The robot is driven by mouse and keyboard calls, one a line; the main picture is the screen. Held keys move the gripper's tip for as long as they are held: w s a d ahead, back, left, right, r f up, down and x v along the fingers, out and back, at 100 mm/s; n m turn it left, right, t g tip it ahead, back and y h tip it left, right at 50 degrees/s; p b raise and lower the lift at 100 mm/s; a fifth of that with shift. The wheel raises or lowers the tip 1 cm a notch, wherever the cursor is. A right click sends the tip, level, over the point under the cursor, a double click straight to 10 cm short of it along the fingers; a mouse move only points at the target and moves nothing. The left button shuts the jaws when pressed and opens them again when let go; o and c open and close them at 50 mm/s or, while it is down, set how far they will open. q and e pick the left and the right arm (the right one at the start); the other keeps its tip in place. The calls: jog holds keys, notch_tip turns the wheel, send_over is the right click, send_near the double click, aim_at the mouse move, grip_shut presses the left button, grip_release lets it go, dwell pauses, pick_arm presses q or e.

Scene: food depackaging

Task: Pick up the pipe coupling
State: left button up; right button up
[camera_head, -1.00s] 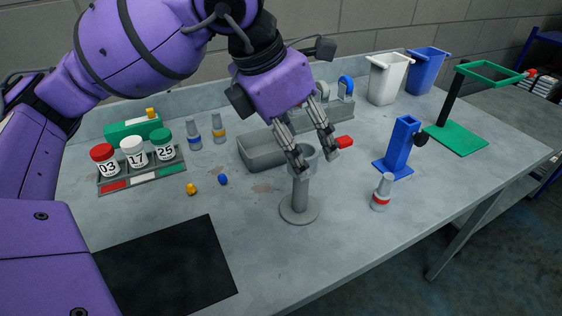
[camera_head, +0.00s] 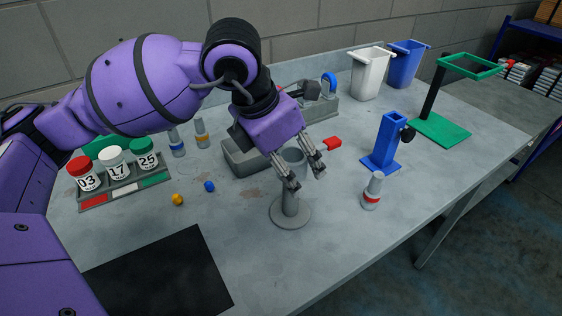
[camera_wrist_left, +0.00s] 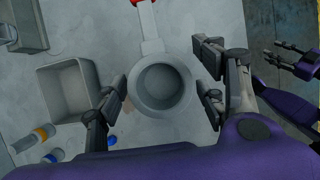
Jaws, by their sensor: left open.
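A grey round cup-like piece (camera_head: 295,158) stands upright on a grey pedestal with a round base (camera_head: 290,213). It is the likeliest pipe coupling, but I cannot tell for certain. In the left wrist view the round piece (camera_wrist_left: 162,87) shows from above, with its opening facing the camera. My left gripper (camera_head: 306,178) is open, pointing down at the top of the pedestal. In the wrist view its fingers lie on either side of the round piece, with gaps. My right gripper (camera_wrist_left: 283,58) shows small at the wrist view's right edge; its jaw state is unclear.
A grey bin (camera_head: 246,160) stands just behind and left. Labelled jars (camera_head: 117,168) stand at left. A black mat (camera_head: 160,272) lies at the front. Bare table separates mat and pedestal.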

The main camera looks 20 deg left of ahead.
pick_arm(q)
grip_shut()
jog(key=shift+r, duration=0.1)
dwell(0.3)
jog(key=shift+w, duration=0.1)
